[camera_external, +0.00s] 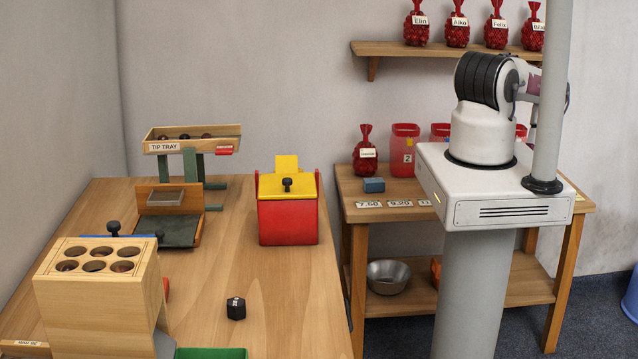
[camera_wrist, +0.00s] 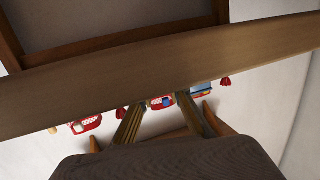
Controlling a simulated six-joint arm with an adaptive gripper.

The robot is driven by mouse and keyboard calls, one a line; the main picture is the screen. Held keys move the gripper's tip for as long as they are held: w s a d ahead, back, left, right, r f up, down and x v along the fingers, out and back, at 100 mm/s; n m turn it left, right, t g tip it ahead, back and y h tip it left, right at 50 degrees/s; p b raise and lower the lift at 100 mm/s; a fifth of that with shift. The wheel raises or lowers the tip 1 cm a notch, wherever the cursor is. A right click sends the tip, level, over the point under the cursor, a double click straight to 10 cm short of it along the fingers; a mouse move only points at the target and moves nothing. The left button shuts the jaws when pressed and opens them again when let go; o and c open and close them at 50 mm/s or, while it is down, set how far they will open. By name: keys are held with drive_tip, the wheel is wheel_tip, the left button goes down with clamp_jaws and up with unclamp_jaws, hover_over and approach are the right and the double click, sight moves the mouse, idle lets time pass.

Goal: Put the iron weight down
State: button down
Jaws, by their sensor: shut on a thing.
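The dark, many-sided iron weight (camera_external: 236,308) sits on the wooden worktable in the external view, with nothing touching it. My gripper is out of sight in the external view. Only my arm's base and lower links show there, at the right, far from the weight. In the wrist view a large dark shape fills the bottom, and two slanted brownish fingers of my gripper (camera_wrist: 160,112) reach out beyond it. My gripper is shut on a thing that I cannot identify. Small red and blue patches show between and beyond the fingers.
The red box with yellow lid (camera_external: 287,220), the tip tray (camera_external: 166,147), the wooden block with holes (camera_external: 98,300) and a green tray (camera_external: 212,353) stand around the weight. Bare table (camera_external: 280,290) lies right of it. A side table (camera_external: 400,190) and a wall shelf (camera_external: 390,48) hold red bags.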

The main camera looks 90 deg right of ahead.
drive_tip(key=shift+f, duration=0.1)
drive_tip(key=c, duration=1.9)
unclamp_jaws()
drive_tip(key=shift+v, duration=3.75)
drive_tip(key=shift+c, duration=1.4)
